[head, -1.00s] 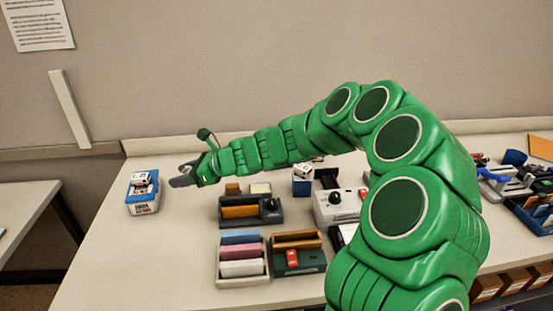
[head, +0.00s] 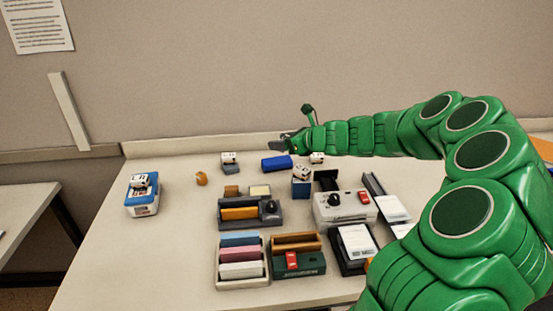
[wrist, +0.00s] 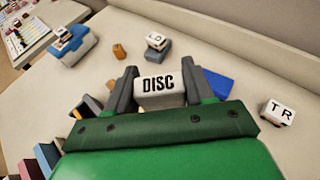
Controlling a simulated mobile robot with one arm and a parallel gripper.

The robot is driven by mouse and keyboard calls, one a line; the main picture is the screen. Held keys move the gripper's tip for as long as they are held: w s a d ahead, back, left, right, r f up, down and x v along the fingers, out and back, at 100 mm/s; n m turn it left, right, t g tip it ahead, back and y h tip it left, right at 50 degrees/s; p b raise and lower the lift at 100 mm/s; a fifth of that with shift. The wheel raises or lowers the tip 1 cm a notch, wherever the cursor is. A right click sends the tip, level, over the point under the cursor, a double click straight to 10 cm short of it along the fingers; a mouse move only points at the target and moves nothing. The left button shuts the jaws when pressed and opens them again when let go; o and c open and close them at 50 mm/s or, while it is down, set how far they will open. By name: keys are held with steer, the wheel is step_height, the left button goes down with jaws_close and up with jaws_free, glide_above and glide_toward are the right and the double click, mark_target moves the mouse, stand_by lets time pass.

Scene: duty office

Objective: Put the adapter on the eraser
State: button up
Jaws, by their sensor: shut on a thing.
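My gripper (wrist: 159,70) is shut on a white block lettered "DISC" (wrist: 158,83), which I take to be the adapter. In the head view my gripper (head: 286,140) is at the back of the table, and the held block is not clear there. A blue block (head: 277,162), likely the eraser, lies on the table just below and left of my gripper. In the wrist view the blue block (wrist: 219,84) shows partly behind the right finger. I cannot tell the gap between the held block and the blue block.
Lettered white blocks stand nearby, one on a grey base (head: 230,158), one at right (head: 317,158), one on a blue box (head: 141,181). A small orange thing (head: 201,179) is at left. Trays and a white device (head: 343,209) fill the front; the left back is mostly clear.

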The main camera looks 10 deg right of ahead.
steer(key=w+f, duration=0.4)
steer(key=w, duration=0.4)
glide_above(275, 159)
steer(key=f, duration=0.4)
steer(key=shift+s+f, duration=0.35)
steer(key=shift+f, duration=0.05)
steer(key=shift+w+f, duration=0.35)
steer(key=shift+f, duration=0.2)
steer(key=shift+w+f, duration=0.1)
steer(key=shift+f, duration=1.4)
steer(key=shift+f, duration=0.15)
steer(key=o, duration=1)
